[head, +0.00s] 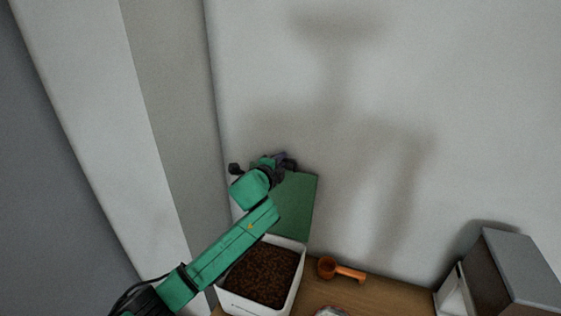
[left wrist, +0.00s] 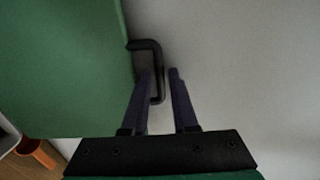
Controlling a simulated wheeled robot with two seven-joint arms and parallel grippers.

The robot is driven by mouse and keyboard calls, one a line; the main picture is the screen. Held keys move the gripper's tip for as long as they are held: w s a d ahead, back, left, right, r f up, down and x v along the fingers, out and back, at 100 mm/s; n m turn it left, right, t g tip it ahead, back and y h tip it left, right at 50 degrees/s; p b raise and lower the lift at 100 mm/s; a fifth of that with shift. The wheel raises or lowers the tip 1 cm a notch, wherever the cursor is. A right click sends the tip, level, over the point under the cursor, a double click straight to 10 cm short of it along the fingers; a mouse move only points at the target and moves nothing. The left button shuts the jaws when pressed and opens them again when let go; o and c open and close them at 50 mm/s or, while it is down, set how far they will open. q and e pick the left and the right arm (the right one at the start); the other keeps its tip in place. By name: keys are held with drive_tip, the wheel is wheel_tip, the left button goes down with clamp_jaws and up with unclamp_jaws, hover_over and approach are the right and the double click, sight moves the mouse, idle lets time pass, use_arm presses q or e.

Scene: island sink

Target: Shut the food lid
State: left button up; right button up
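The food container is a white bin (head: 293,293) full of brown pellets, on the wooden surface in the head view. Its green lid (head: 298,205) stands raised behind it near the wall. It also fills the upper left of the left wrist view (left wrist: 60,70). A black handle (left wrist: 147,45) sticks out from the lid's edge. My left gripper (head: 284,160) is at the lid's upper edge. In the left wrist view its fingers (left wrist: 161,76) are apart, with the handle's outer bar between them; firm contact cannot be seen. My right gripper is not in view.
An orange scoop (head: 340,270) lies on the wooden surface (head: 375,293) right of the bin. A grey-topped box-like object (head: 515,268) stands at the far right. The wall (head: 430,110) is close behind the lid, and a pale upright panel (head: 165,130) is at the left.

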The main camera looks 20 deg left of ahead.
use_arm(q)
clamp_jaws()
idle(1.3)
